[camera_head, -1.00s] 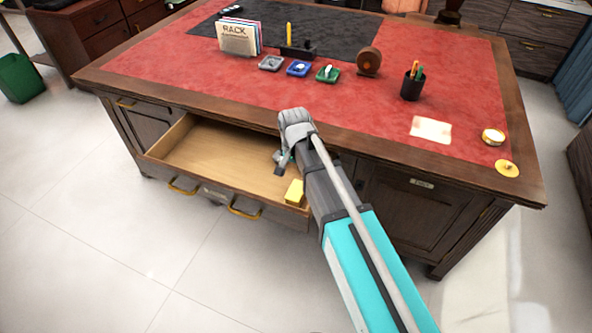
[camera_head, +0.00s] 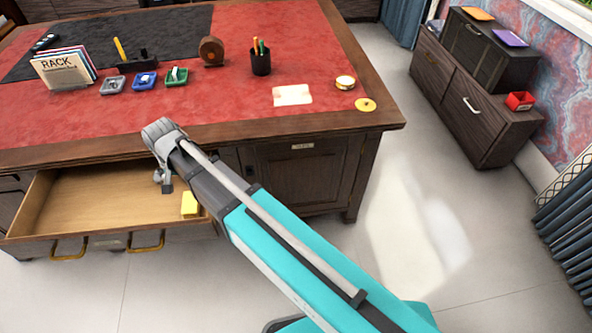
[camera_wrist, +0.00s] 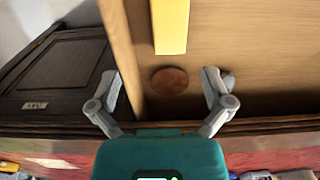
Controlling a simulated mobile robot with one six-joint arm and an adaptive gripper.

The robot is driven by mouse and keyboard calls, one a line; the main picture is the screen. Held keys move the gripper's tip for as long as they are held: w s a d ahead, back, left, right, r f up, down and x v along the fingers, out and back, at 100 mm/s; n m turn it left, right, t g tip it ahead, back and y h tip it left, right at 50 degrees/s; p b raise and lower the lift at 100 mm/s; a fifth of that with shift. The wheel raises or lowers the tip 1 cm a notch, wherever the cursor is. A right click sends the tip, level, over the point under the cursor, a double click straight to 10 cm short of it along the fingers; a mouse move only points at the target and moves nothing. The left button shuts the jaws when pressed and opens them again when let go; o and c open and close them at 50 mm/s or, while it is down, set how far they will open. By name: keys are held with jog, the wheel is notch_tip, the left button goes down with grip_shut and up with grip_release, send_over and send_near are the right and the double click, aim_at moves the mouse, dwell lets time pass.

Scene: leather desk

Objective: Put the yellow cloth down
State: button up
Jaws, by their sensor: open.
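A yellow block-like thing, likely the yellow cloth (camera_head: 190,205), lies in the right front part of the open drawer (camera_head: 100,200). In the wrist view the yellow cloth (camera_wrist: 171,27) shows as a long strip at the top, ahead of the fingers and apart from them. My gripper (camera_head: 164,180) is inside the drawer's right end, mostly hidden behind my arm. In the wrist view my gripper (camera_wrist: 162,88) is open, with nothing held. A brown round disc (camera_wrist: 169,80) lies on the drawer floor between the fingers.
The red-topped desk (camera_head: 220,105) stands above the drawer. On it are a pen cup (camera_head: 261,62), a paper sheet (camera_head: 292,95), small trays and a round yellow thing (camera_head: 365,104). A dark cabinet (camera_head: 470,100) stands at the right. The floor between is clear.

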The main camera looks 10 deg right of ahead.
jog(key=s+d, duration=0.2)
jog(key=d, duration=1.5)
jog(key=s+d, duration=0.2)
jog(key=d, duration=1.6)
jog(key=shift+s+d+n, duration=0.35)
jog(key=shift+n, duration=0.05)
notch_tip(320, 180, up, 12)
jog(key=p, duration=1.2)
jog(key=shift+r, duration=0.2)
jog(key=shift+c, duration=0.3)
